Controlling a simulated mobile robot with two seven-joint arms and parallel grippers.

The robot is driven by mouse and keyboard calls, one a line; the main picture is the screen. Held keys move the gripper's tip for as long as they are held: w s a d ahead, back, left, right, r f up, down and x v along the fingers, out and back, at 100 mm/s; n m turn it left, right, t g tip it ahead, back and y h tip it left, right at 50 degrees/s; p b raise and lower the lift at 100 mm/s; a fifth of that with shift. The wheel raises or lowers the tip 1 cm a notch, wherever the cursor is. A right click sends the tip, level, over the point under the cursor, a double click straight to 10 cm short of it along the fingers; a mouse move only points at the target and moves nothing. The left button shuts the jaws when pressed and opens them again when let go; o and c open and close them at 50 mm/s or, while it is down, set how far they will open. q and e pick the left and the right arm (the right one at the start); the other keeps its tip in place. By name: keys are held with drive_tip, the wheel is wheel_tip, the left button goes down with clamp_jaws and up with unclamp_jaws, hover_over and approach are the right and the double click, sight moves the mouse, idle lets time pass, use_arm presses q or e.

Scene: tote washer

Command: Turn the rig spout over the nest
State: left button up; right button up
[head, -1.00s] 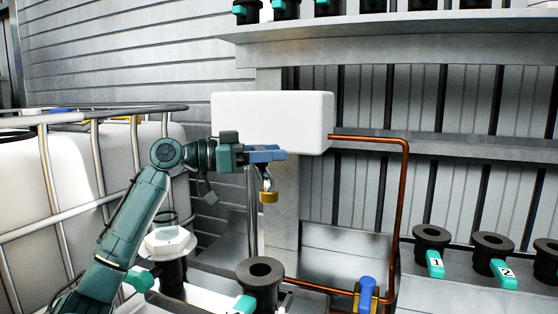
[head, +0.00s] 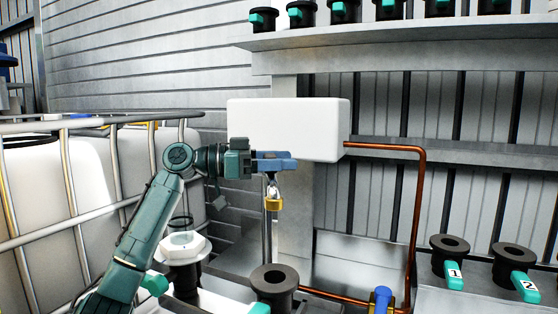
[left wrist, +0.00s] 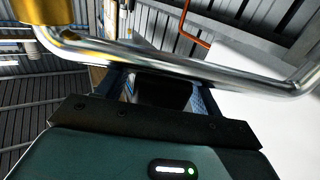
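My left gripper (head: 284,162) has blue fingers and stands in front of the white box tank (head: 240,115). A bright metal spout with a brass end (head: 273,203) hangs just below its fingertips. In the left wrist view the spout's tube (left wrist: 190,68) crosses close in front of the fingers (left wrist: 163,90). The fingers are apart with something dark between them; whether they grip it is unclear. A white hexagonal piece on a black base (head: 184,247) is below left of the brass end. I cannot tell for sure which piece is the nest. My right gripper is out of view.
A black ring-shaped socket (head: 272,279) is below the spout. A copper pipe (head: 420,200) runs down from the tank to a blue-topped valve (head: 381,298). Caged white containers (head: 95,185) are at the left. Numbered black fittings (head: 450,255) stand at the right.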

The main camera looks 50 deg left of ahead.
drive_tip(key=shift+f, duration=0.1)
use_arm(q)
drive_tip(key=shift+s+a, duration=0.2)
drive_tip(key=b+v, duration=0.4)
drive_tip(key=v, duration=0.8)
drive_tip(key=shift+s, duration=0.3)
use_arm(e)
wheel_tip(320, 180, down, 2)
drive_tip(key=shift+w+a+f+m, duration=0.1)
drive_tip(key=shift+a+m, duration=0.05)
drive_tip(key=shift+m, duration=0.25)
use_arm(q)
drive_tip(key=shift+a, duration=0.1)
